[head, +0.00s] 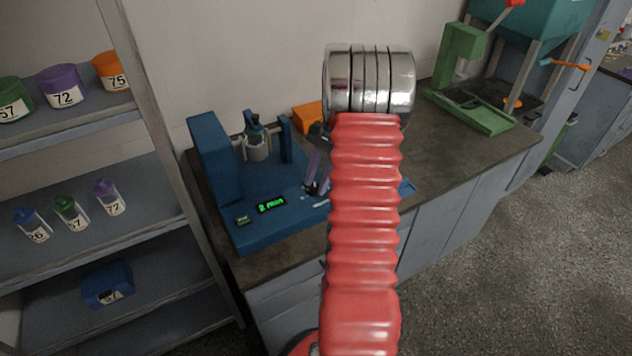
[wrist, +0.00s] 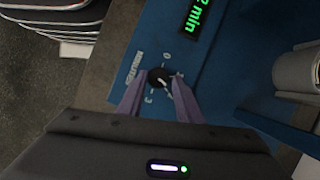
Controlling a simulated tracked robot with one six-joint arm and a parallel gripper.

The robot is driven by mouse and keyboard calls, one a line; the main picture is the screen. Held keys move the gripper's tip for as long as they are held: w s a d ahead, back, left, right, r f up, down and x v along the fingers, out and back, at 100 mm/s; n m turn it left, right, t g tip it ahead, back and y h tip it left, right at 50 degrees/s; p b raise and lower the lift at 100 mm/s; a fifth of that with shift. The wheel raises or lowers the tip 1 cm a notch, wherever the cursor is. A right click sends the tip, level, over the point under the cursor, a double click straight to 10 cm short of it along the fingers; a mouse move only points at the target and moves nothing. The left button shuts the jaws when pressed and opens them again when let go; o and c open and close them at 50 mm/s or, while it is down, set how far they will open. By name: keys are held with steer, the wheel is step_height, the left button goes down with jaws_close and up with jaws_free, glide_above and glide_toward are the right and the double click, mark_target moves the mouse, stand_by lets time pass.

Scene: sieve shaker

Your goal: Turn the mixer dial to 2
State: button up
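The pointer points to the lower right in the wrist view, between 0 and 3. The green display (wrist: 196,14) is partly cut off and appears to read 2 min; it also shows in the head view (head: 271,204). My gripper (wrist: 160,80) has its purple fingers on either side of the dial, seemingly touching it.
An orange object (head: 308,117) lies behind the mixer. A green press (head: 465,80) stands farther right on the bench. Shelves at left hold numbered jars (head: 62,88) and small bottles (head: 70,212). The bench top between mixer and press is largely clear.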

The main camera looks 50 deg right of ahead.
steer(key=o, duration=0.3)
steer(key=shift+a, duration=0.1)
steer(key=shift+s, duration=0.1)
steer(key=shift+r, duration=0.1)
steer(key=v, duration=1.3)
steer(key=shift+r, duration=0.25)
